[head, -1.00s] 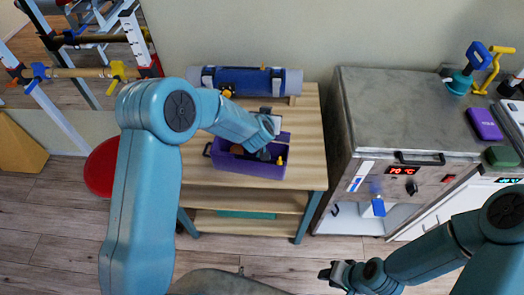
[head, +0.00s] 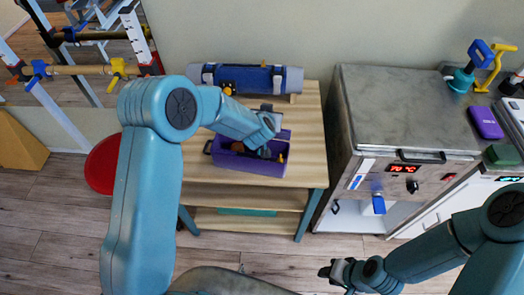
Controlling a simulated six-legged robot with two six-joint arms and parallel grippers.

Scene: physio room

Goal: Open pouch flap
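A purple open-topped pouch or box (head: 250,164) sits on the light wooden table, with small items inside that I cannot make out. My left gripper (head: 268,150) reaches over it from the left, at or just above its opening. The wrist hides the fingers, so I cannot tell whether they are open or touch anything. No flap shows clearly. My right gripper (head: 328,272) is low at the front right, away from the table, small and dark. Its fingers are too unclear to judge.
A grey-blue roll (head: 250,78) with dark straps lies at the back of the wooden table (head: 306,150). A metal cabinet (head: 395,105) with a red display stands to the right, with a purple case (head: 485,122) beyond. A red round seat (head: 102,165) is at left.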

